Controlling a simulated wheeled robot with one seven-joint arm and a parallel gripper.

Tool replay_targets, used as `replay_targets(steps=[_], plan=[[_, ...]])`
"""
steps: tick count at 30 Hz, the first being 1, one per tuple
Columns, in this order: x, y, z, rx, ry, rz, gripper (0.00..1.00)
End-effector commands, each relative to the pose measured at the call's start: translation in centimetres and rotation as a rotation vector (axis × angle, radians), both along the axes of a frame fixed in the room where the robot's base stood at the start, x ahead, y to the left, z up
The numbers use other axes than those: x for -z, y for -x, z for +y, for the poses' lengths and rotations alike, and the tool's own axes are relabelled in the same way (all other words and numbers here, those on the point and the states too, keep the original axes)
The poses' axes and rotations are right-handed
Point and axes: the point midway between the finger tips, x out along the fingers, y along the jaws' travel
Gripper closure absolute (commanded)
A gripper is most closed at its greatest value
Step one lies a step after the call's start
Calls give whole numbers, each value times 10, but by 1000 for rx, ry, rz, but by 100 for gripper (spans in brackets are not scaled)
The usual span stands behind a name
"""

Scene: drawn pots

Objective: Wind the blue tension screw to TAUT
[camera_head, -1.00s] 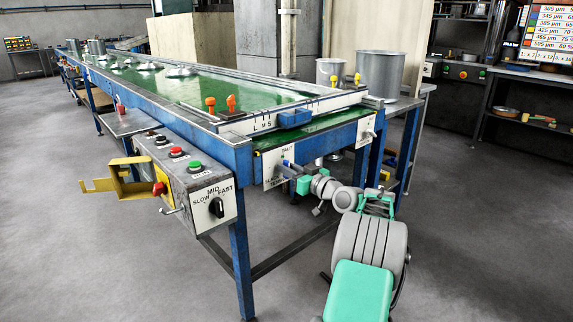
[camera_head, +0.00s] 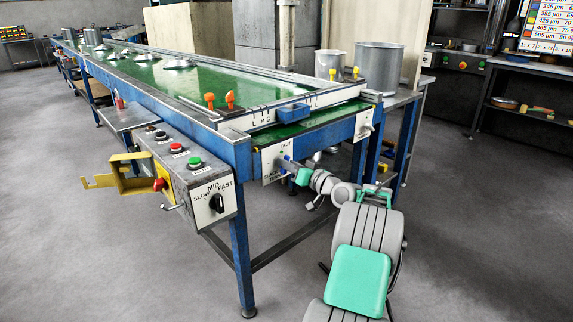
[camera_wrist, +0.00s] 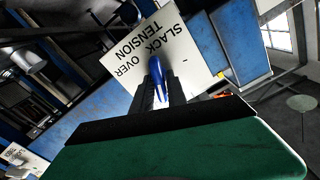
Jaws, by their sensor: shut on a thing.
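The blue tension screw (camera_head: 287,158) sticks out of a white plate (camera_head: 270,164) at the end of the long table. The plate reads TAUT at the top, with smaller words lower down. My gripper (camera_head: 293,164) is at the screw from the front right. In the wrist view, the blue screw (camera_wrist: 157,78) lies between my dark fingers (camera_wrist: 159,88), which are shut on it. Behind it the plate (camera_wrist: 138,50) shows SLACK, OVER and TENSION, turned in the picture. The gripper hides part of the plate, and I cannot read any pointer there.
A control box (camera_head: 195,185) with buttons, a black dial and a yellow bracket (camera_head: 118,180) stands left of the plate. A second plate (camera_head: 364,125) with a small handle is to the right. Metal pots (camera_head: 380,70) stand behind.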

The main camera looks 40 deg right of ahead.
Motion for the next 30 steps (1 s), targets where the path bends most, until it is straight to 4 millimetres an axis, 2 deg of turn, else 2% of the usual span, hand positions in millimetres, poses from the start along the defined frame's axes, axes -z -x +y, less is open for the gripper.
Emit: replay_targets(steps=[3,4,9,16,19,27,30], plan=[[-1,0,0,0,1,-1,100],[-1,0,0,0,1,-1,79],[-1,0,0,0,2,-1,66],[0,0,0,0,1,-1,65],[-1,8,-1,2,0,0,65],[-2,61,-3,4,0,0,65],[-1,74,-3,2,1,0,65]])
